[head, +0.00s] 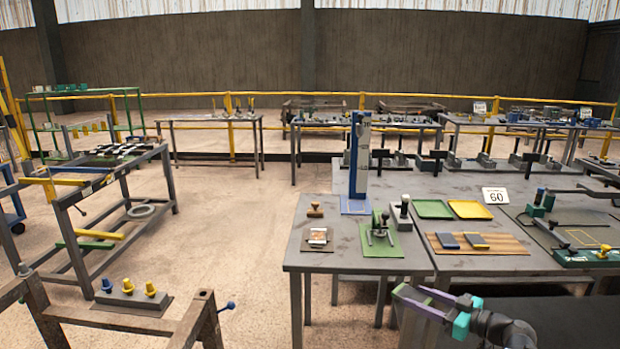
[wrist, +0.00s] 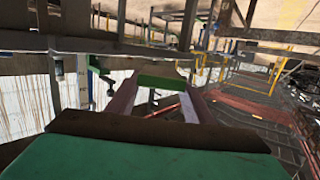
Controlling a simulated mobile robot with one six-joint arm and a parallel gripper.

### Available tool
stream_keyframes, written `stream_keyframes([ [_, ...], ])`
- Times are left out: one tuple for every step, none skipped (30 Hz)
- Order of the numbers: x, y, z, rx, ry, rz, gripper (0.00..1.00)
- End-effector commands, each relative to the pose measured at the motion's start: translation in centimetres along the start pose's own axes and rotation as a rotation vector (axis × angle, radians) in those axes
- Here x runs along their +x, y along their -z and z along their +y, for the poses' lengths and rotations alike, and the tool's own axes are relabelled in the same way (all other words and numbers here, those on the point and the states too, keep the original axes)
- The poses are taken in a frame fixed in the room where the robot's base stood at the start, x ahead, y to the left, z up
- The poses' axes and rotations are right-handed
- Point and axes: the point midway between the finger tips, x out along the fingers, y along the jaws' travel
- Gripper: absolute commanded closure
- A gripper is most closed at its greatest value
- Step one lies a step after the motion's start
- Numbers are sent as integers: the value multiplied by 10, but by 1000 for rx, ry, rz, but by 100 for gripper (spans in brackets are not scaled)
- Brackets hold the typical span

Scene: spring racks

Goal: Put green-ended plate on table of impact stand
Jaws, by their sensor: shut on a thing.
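My gripper (head: 402,297) is low in the head view, in front of the near grey table. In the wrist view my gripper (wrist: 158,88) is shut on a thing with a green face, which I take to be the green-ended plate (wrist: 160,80). Only its green part shows clearly between the fingertips. A tall blue column (head: 358,160) on a pale blue base rises at the table's back edge; it may be the impact stand, but I cannot tell for sure. The gripper is apart from it, nearer and lower right.
The near grey table (head: 312,255) bears a green-based device (head: 381,238), a stamp (head: 315,210), a green tray (head: 433,209) and a yellow tray (head: 470,209). A wooden board (head: 500,244) holds two small blocks. A steel frame (head: 110,215) stands left, with open floor between.

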Motion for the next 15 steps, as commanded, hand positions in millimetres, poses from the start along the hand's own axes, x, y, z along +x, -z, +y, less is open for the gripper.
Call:
stream_keyframes([
  [11, 2, -11, -2, 21, 4, 100],
  [16, 2, -16, -4, 32, 4, 100],
  [23, 2, -23, -6, 46, 4, 100],
  [29, 1, -28, -8, 57, 4, 100],
  [34, 1, -34, -10, 68, 4, 100],
  [41, 1, -41, -12, 82, 4, 100],
  [46, 0, -47, -13, 93, 4, 100],
  [51, 0, -53, -15, 104, 4, 100],
  [57, 0, -60, -17, 118, 4, 100],
  [62, -1, -66, -18, 128, 4, 100],
  [66, -1, -71, -19, 137, 4, 100],
  [71, -1, -78, -21, 150, 4, 100],
  [75, -2, -83, -23, 159, 4, 100],
  [78, -2, -88, -24, 166, 4, 100],
  [82, -3, -94, -26, 176, 4, 100],
])
